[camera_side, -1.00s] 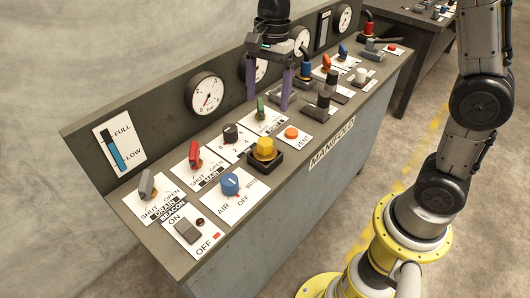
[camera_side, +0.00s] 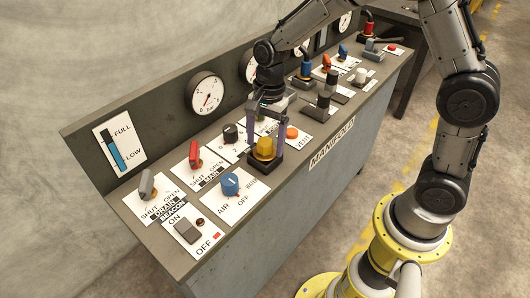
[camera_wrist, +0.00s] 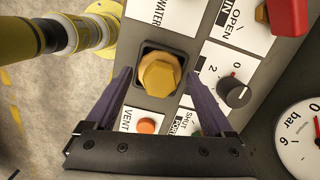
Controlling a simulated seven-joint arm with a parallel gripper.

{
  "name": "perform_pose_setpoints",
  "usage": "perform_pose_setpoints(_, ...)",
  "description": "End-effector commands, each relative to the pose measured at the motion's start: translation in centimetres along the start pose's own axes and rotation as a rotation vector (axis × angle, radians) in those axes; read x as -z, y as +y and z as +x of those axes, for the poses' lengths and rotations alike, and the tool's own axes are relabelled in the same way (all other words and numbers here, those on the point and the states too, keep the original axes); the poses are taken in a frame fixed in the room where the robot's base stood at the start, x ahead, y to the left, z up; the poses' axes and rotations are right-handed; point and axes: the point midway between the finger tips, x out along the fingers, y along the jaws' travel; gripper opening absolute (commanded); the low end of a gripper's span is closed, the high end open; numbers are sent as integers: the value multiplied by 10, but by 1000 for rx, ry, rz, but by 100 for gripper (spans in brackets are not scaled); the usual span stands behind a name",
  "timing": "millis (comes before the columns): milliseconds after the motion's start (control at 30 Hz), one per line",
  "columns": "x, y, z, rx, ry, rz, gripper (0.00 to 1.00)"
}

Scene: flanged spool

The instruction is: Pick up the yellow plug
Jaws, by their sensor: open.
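The yellow plug (camera_side: 264,147) has a hexagonal top and sits upright in a dark square socket block (camera_side: 262,166) on the panel. My gripper (camera_side: 266,154) is open, with its purple fingers straddling the plug from above. In the wrist view the plug (camera_wrist: 159,75) lies between and a little beyond the two fingertips (camera_wrist: 160,73). I see space between each finger and the plug, so neither appears to touch it.
A blue AIR knob (camera_side: 230,184), a black knob (camera_side: 230,134) and an orange VENT button (camera_side: 292,132) surround the plug. A red lever (camera_side: 194,153) stands to the left. The gauge wall (camera_side: 205,92) rises behind. The panel's front strip is clear.

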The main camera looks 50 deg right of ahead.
Motion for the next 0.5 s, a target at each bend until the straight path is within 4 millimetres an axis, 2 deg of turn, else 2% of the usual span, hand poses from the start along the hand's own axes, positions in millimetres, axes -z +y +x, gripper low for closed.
perform_pose_setpoints(300, 0, 0, 5, 1, 0, -1, 85)
perform_pose_setpoints(500, 0, 0, 5, 1, 0, -1, 49)
